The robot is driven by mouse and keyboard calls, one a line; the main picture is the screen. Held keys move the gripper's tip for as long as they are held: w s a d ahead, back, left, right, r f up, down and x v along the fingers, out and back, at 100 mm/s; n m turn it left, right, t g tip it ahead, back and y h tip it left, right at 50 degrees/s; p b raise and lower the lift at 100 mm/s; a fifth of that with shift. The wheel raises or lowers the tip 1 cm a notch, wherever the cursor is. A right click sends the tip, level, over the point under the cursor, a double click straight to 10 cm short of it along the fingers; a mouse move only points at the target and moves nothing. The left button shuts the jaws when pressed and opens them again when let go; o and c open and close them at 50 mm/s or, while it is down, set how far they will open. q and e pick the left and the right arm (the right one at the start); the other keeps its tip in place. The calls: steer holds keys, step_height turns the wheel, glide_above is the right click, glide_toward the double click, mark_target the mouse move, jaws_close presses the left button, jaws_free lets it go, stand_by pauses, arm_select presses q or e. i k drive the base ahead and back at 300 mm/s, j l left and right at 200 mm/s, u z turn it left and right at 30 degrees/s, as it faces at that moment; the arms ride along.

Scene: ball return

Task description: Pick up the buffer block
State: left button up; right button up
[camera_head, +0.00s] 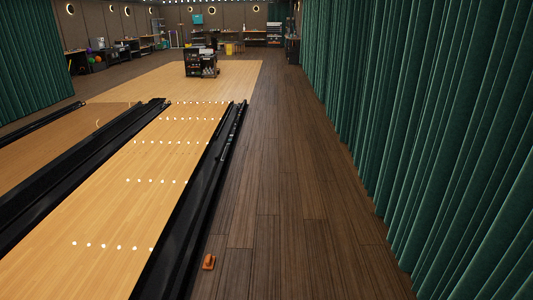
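A small orange block (208,262), which looks like the buffer block, sits on the dark wooden floor at the bottom of the view, left of centre. It stands just right of the black lane edge. Its details are too small to tell. Neither of my grippers is in view.
A pale bowling lane (150,185) with rows of white dots and black gutters (200,205) runs along the left. Green curtains (440,130) hang along the right. The dark floor (285,200) between is clear. A black ball rack (198,63) and shelves stand far back.

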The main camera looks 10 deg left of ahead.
mark_target(209, 261)
steer(key=i+u, duration=0.15)
steer(key=i, duration=0.35)
steer(key=i+l+u, duration=0.1)
steer(key=i, duration=0.4)
steer(key=i+l+u, duration=0.15)
steer(key=i, duration=0.35)
steer(key=i+l+u, duration=0.15)
steer(key=i, duration=0.35)
steer(key=l, duration=0.1)
